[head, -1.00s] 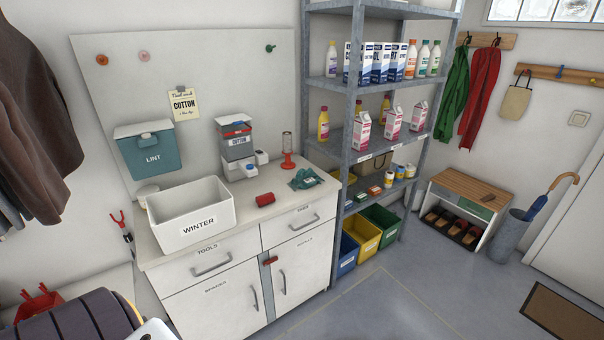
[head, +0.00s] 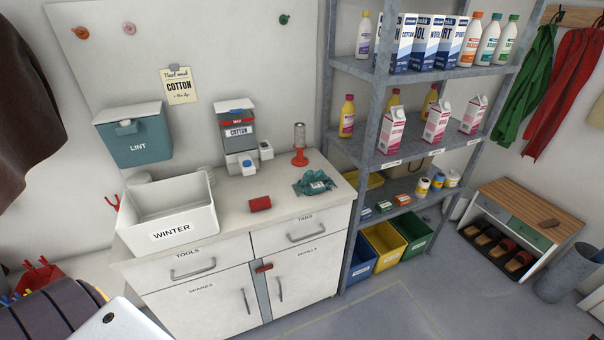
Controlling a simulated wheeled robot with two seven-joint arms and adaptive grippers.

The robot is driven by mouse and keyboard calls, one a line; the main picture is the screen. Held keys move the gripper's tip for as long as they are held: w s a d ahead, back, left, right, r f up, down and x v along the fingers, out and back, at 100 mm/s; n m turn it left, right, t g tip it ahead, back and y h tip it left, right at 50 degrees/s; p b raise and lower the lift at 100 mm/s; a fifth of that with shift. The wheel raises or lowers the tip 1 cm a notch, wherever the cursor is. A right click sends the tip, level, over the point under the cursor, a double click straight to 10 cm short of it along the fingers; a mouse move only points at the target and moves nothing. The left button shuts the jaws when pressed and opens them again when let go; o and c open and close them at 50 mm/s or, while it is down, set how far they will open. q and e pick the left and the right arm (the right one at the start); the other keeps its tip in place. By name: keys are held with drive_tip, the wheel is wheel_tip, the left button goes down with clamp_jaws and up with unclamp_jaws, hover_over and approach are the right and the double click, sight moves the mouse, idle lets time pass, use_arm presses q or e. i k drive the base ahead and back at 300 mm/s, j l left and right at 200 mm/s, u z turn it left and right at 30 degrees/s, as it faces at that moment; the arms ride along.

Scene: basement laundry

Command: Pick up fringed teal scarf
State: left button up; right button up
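A crumpled teal cloth (head: 313,183) lies on the right part of the white counter (head: 230,192). It has a pale patch on it, and I cannot make out fringes at this size. Neither of my grippers is in view, and nothing touches the cloth.
On the counter, a red roll (head: 260,204) and a red-based glass cylinder (head: 299,148) are near the cloth. A metal shelf post (head: 363,180) rises right. Floor (head: 385,315) is clear at front right.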

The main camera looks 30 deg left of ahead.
sight(312, 182)
drive_tip(key=i+l+u, duration=0.65)
drive_tip(key=i, duration=0.15)
